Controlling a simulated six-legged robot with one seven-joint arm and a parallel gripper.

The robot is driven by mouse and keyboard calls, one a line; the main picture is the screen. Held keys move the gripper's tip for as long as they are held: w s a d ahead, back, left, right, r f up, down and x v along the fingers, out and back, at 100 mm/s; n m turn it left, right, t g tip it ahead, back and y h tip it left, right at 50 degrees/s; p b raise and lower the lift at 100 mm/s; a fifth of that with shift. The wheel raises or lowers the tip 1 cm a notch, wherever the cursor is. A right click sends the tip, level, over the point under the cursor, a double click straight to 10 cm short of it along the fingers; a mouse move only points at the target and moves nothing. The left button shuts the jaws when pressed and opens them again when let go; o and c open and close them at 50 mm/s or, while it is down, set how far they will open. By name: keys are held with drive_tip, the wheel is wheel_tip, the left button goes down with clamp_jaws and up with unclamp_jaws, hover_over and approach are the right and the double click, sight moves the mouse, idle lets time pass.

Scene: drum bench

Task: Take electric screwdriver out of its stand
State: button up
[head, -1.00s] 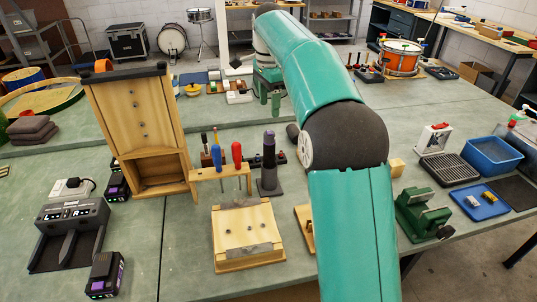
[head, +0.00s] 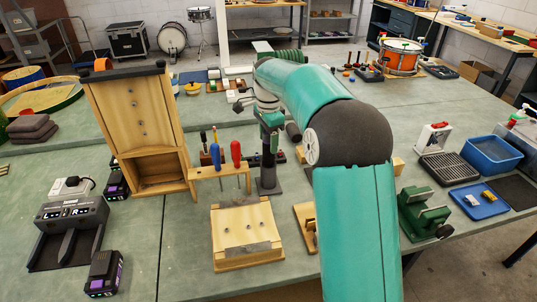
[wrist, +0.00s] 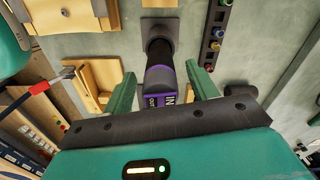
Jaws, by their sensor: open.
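The electric screwdriver (wrist: 158,75), black and purple, stands upright in its grey stand (head: 268,186). In the head view its upper part is largely hidden by my gripper (head: 271,135), which is over it. In the wrist view my gripper (wrist: 162,72) is open, with one green finger on each side of the screwdriver body. A gap shows between each finger and the tool, and I see no contact. The stand's base also shows at the top of the wrist view (wrist: 171,25).
Left of the stand is a wooden rack (head: 208,173) with several hand screwdrivers. A wooden block (head: 242,222) lies in front. A tall wooden frame (head: 135,118) stands further left. A green vise (head: 422,213) sits at the right. A dark rail with bits (wrist: 214,35) is close by.

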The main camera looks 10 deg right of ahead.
drive_tip(key=shift+c, duration=0.5)
clamp_jaws()
drive_tip(key=shift+r, duration=0.1)
wheel_tip(320, 180, up, 10)
drive_tip(key=shift+f, duration=0.1)
drive_tip(key=shift+r, duration=0.5)
